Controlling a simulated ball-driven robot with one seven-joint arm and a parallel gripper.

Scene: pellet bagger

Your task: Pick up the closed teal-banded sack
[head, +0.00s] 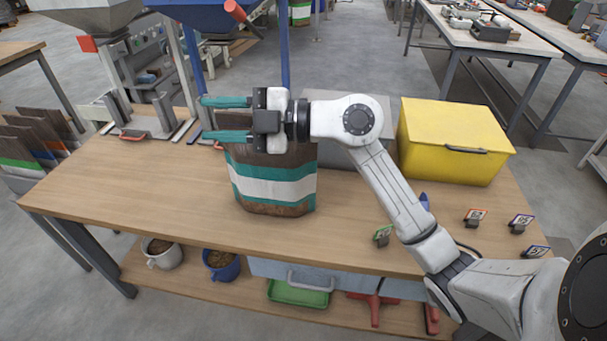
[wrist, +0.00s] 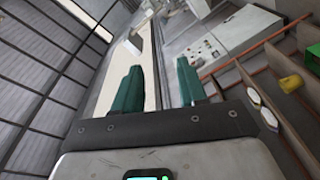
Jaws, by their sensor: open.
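The teal-banded sack (head: 272,188) stands upright on the wooden table in the head view. It is brown with teal and white bands, and its upper part is hidden behind my gripper. My gripper (head: 222,118) is open, its two teal fingers pointing left, at the height of the sack's top and in front of it in the picture. I see nothing between the fingers. The wrist view shows the two teal fingers (wrist: 160,88) apart and empty, facing machinery and the room. The sack does not show in the wrist view.
A yellow box (head: 455,140) and a grey box (head: 345,108) stand behind and right of the sack on the wooden table (head: 120,185). A metal clamp-like fixture (head: 140,125) is at the back left. Small tags (head: 475,216) stand at the right. The table's left front is clear.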

